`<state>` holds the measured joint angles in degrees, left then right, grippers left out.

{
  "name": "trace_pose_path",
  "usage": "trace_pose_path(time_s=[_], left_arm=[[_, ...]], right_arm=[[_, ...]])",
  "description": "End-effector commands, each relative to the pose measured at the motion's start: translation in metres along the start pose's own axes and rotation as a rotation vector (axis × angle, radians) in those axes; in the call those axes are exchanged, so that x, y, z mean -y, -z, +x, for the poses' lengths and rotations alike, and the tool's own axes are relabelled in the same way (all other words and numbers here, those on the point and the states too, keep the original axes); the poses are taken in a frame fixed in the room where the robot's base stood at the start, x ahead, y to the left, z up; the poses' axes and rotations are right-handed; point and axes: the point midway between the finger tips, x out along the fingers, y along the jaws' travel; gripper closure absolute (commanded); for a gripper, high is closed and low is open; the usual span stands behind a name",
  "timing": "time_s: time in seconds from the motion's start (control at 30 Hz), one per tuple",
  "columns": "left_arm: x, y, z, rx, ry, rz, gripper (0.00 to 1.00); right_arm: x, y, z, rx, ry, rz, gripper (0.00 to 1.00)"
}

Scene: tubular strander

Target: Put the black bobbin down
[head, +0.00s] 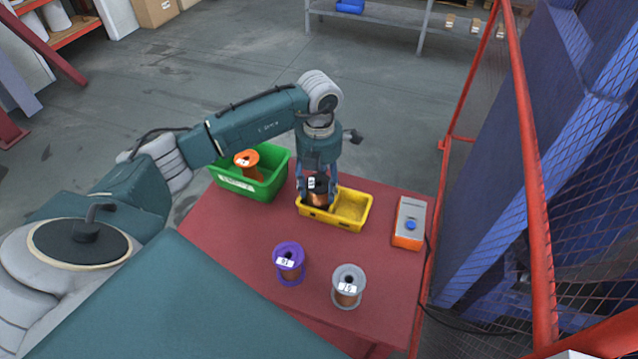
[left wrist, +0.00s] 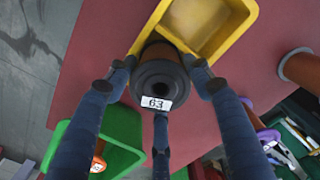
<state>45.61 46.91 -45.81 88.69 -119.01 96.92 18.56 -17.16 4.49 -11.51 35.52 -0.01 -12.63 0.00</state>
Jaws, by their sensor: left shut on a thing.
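The black bobbin (head: 318,192), with copper-coloured winding and a white label, is at the left end of the yellow tray (head: 352,224). My left gripper (head: 318,187) points down and is shut on it. In the left wrist view the black bobbin (left wrist: 160,82) stands between the fingers of my left gripper (left wrist: 158,100), its label reading 63. Part of the yellow tray (left wrist: 250,12) shows beyond it, with its other end empty. I cannot tell whether the bobbin rests on the tray's floor. My right gripper is not in view.
A green bin (head: 282,165) holding an orange bobbin (head: 250,169) stands left of the tray. A purple bobbin (head: 289,262) and a grey bobbin (head: 348,284) stand in front on the red table (head: 230,250). A grey-orange box with a blue button (head: 410,225) is at right, near the red mesh fence (head: 530,170).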

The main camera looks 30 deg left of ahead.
Motion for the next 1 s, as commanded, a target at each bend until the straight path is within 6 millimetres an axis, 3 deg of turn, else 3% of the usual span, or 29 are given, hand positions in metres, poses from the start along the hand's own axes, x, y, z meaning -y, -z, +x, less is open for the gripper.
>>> trace_pose_path(time_s=[0.27, 0.3, 0.37, 0.77, 1.0], left_arm=[[0.0, -0.001, 0.002, 0.004, 0.0, 0.0, 1.0], [0.0, 0.0, 0.002, 0.0, 0.0, 0.001, 0.4], [0.0, 0.0, 0.002, 0.0, 0.0, 0.001, 0.3], [0.0, -0.001, -0.004, 0.002, 0.0, 0.001, 0.3], [-0.001, -0.002, -0.046, 0.007, -0.002, 0.001, 0.3]], right_arm=[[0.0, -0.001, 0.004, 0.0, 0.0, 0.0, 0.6], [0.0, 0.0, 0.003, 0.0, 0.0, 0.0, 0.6], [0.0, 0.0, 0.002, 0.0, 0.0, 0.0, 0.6], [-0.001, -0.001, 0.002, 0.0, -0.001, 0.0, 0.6], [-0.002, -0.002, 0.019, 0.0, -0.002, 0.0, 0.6]])
